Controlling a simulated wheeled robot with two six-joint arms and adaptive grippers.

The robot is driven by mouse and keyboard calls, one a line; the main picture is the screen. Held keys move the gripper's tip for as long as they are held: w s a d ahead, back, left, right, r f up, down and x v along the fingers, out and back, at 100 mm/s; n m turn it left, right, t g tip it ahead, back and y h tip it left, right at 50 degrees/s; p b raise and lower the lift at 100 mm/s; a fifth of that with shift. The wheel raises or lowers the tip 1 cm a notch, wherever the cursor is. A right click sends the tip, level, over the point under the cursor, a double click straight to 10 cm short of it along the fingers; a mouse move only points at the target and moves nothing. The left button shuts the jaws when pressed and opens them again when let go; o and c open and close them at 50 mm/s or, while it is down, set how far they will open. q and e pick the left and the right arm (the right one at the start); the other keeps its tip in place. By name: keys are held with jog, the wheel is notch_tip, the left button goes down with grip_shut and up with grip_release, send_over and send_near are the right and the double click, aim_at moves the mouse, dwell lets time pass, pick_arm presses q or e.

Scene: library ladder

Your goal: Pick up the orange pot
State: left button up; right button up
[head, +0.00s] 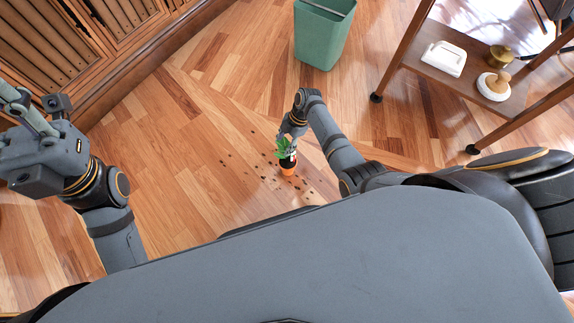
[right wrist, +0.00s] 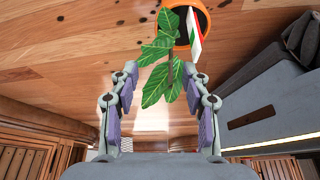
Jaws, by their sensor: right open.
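The orange pot (head: 288,168) is on the wooden floor, with a green leafy plant (head: 284,149) in it. The right wrist view shows its orange rim (right wrist: 207,17), dark inside and a white tag (right wrist: 194,36) with red and green marks. I cannot tell whether the pot is upright or tilted. My right gripper (head: 290,139) is open just above the plant. In the right wrist view, leaves (right wrist: 157,84) lie between its fingers (right wrist: 160,76), and the pot is beyond the fingertips. My left gripper (head: 18,104) is at the left edge, far from the pot; its jaw opening is unclear.
Dark crumbs (head: 263,178) are scattered on the floor around the pot. A green bin (head: 322,38) stands at the top. A wooden shelf cart (head: 478,85) at the upper right holds several small items. A slatted wooden cabinet (head: 110,50) is at the upper left.

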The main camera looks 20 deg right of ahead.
aim_at(281, 154)
jog(key=b+x, duration=0.2)
jog(key=x, duration=0.1)
jog(key=b+x, duration=0.1)
jog(key=x, duration=0.1)
jog(key=shift+s+d+f+b, duration=0.1)
jog(key=shift+s+d+b, duration=0.15)
jog(key=shift+s+b, duration=0.1)
jog(key=shift+a+f, duration=0.15)
grip_shut()
jog(key=shift+r, duration=0.2)
